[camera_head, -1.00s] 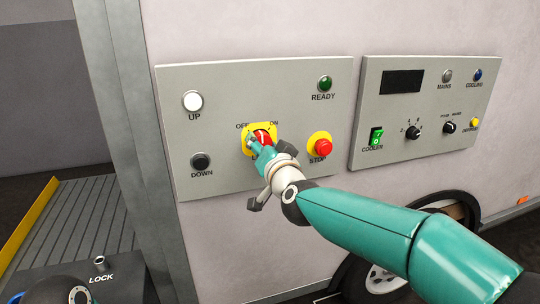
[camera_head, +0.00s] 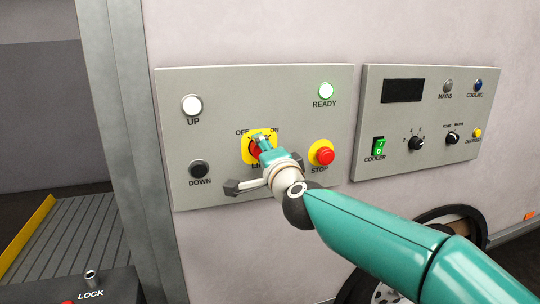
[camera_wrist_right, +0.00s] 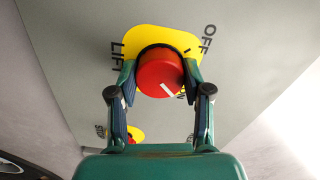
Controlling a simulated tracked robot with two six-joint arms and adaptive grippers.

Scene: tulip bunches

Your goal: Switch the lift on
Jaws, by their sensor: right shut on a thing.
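The red LIFT knob (camera_head: 254,149) sits on a yellow plate (camera_head: 248,135) marked OFF and ON, on the left grey panel (camera_head: 225,95). My right gripper (camera_head: 262,147) is shut on the knob and hides part of it. In the right wrist view, the two fingers (camera_wrist_right: 160,76) hold the red knob (camera_wrist_right: 158,70) from both sides. Its white mark points away from OFF, towards the partly hidden ON label. My left gripper is not in view.
The white UP button (camera_head: 192,104), dark DOWN button (camera_head: 199,168) and red STOP button (camera_head: 325,156) surround the knob. A second panel (camera_head: 400,120) with the green COOLER switch (camera_head: 378,146) is at right. A LOCK box (camera_head: 60,288) stands at lower left.

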